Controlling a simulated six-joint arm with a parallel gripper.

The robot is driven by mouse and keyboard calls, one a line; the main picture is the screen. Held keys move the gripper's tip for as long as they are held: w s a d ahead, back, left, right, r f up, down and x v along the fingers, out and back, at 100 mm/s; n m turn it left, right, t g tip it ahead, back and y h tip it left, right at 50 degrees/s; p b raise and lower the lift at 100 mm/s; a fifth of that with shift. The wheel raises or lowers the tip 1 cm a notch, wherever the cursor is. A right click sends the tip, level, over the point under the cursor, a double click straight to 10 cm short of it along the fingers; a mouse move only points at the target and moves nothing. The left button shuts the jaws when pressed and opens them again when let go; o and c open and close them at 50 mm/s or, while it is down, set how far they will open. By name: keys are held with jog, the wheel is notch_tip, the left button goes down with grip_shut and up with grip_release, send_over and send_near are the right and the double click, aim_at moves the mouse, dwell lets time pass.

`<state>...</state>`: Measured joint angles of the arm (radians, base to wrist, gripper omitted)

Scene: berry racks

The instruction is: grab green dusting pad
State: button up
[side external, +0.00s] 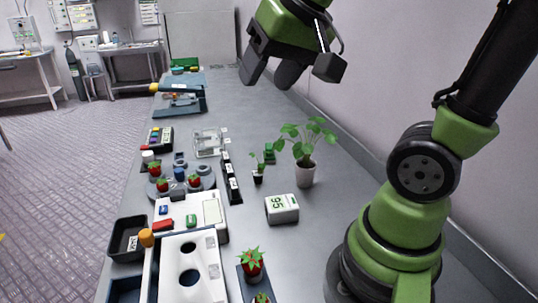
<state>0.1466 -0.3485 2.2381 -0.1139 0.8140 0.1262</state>
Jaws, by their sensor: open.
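My gripper (291,70) is open and empty, high above the far part of the bench, with its dark fingers pointing down. A small green block (270,152) stands on the bench behind the small seedling, left of the larger potted plant; it may be the green dusting pad. Another small green piece (191,221) lies on the white device beside a red piece. I cannot tell for sure which one is the pad. My gripper is well above both and touches neither.
A leafy potted plant (306,172) and a white box marked 95 (282,209) stand on the right. Red berries in a round rack (181,186), a black tray (127,239) and a white panel with holes (190,277) fill the left. Bare bench lies beyond the plants.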

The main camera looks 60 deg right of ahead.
jog(key=w+d+f+m+g+h, duration=0.15)
jog(key=w+d+f, duration=0.25)
jog(key=w+d, duration=0.45)
jog(key=m+g+h, duration=0.2)
jog(key=m, duration=0.2)
send_near(269, 145)
jog(key=shift+g, duration=0.25)
jog(key=x, duration=0.4)
jog(key=shift+d+f, duration=0.1)
jog(key=shift+d, duration=0.15)
jog(key=shift+a+x, duration=0.15)
jog(key=shift+x, duration=1.3)
jog(key=shift+a+x, duration=0.1)
jog(key=shift+x, duration=1.35)
jog(key=shift+w, duration=0.2)
jog(key=shift+c, duration=0.4)
grip_shut()
